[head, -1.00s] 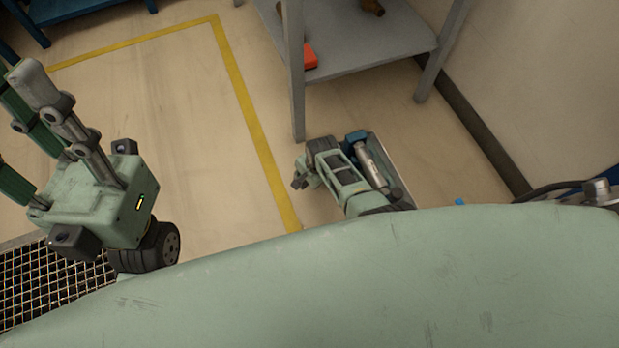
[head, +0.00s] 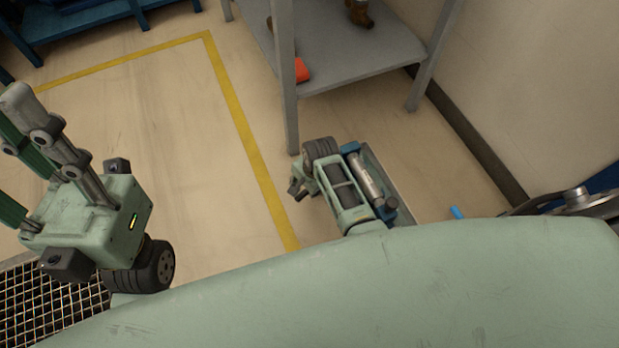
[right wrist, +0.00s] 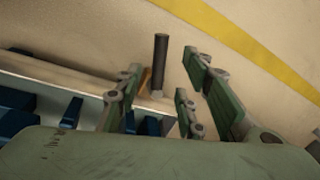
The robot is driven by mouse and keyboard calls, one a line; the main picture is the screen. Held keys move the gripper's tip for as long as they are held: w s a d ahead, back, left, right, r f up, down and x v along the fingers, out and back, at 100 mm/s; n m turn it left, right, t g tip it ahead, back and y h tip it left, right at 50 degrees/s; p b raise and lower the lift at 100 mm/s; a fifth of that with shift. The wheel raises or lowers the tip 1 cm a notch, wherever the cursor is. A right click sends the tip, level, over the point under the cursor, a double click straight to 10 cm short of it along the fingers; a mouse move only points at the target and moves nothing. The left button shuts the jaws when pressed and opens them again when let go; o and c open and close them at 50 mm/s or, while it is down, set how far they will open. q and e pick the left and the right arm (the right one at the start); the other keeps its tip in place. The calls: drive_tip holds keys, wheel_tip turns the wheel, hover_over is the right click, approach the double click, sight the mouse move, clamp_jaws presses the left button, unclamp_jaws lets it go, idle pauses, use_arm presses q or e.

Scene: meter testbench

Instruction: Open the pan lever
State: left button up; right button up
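A dark upright rod with a pale base, seemingly the pan lever (right wrist: 160,62), stands at the edge of a bench in the right wrist view. My right gripper (right wrist: 160,100) is open, its green fingers on both sides of the rod's lower end; nothing is seen gripped. I cannot tell whether any finger touches the rod. The lever does not show there.
The bench (right wrist: 60,88) has a metallic edge and blue parts. A grey shelf (head: 360,55) with a red item (head: 302,70) stands at the back. Yellow tape (head: 245,135) marks open floor. A dark grate (head: 45,310) lies lower left.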

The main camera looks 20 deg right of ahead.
drive_tip(key=shift+s+d+r, duration=0.1)
drive_tip(key=shift+s+r, duration=0.05)
drive_tip(key=shift+r, duration=0.75)
drive_tip(key=shift+s+d+r, duration=0.1)
drive_tip(key=shift+s+r, duration=0.1)
drive_tip(key=shift+r, duration=0.7)
drive_tip(key=shift+s+r, duration=0.15)
drive_tip(key=shift+r, duration=0.75)
